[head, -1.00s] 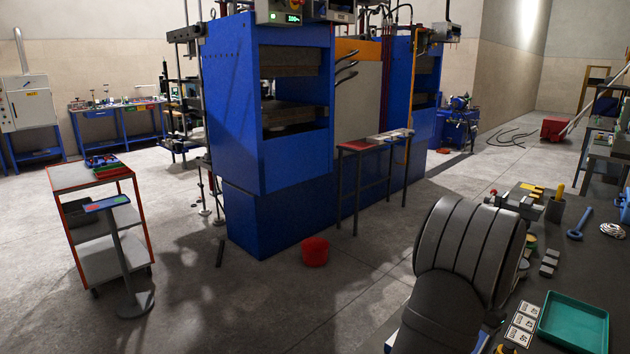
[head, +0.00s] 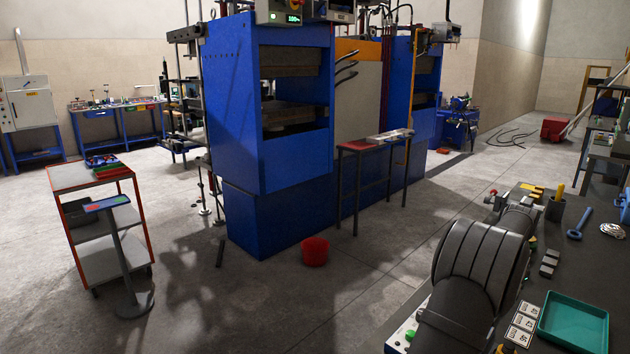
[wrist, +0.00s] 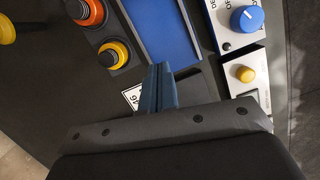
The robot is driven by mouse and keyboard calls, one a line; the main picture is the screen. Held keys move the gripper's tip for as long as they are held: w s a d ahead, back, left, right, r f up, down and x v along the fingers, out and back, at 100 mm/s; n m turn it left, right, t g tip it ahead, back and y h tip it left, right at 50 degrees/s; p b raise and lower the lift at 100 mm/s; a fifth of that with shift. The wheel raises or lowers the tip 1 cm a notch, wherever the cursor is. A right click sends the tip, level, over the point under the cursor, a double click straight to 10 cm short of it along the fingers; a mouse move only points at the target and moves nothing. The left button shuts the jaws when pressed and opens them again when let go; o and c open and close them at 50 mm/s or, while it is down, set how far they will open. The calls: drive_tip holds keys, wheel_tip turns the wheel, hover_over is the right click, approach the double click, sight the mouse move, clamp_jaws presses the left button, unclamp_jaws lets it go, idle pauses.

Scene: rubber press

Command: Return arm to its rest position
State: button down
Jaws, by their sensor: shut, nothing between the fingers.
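My gripper (wrist: 158,88) shows in the wrist view with its two blue-grey fingers together and nothing between them. It hangs over a dark bench top (wrist: 40,100), pointing toward a blue panel (wrist: 172,30). In the head view my dark arm is at the lower right beside the bench, and the gripper itself cannot be made out there.
Near the fingers are an orange knob (wrist: 88,12), a yellow knob (wrist: 115,54) and a white box with a blue dial (wrist: 246,18). A green tray (head: 572,322) lies on the bench. The blue press (head: 290,130) stands beyond open floor.

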drive_tip(key=shift+w+r+n+t+h, duration=0.25)
drive_tip(key=shift+w+r+t+h, duration=0.35)
drive_tip(key=shift+w+h, duration=0.2)
drive_tip(key=shift+w+r+n+t+h, duration=0.25)
drive_tip(key=shift+w+r+t+h, duration=0.4)
drive_tip(key=shift+w, duration=0.2)
drive_tip(key=shift+f, duration=0.1)
drive_tip(key=c, duration=2.1)
unclamp_jaws()
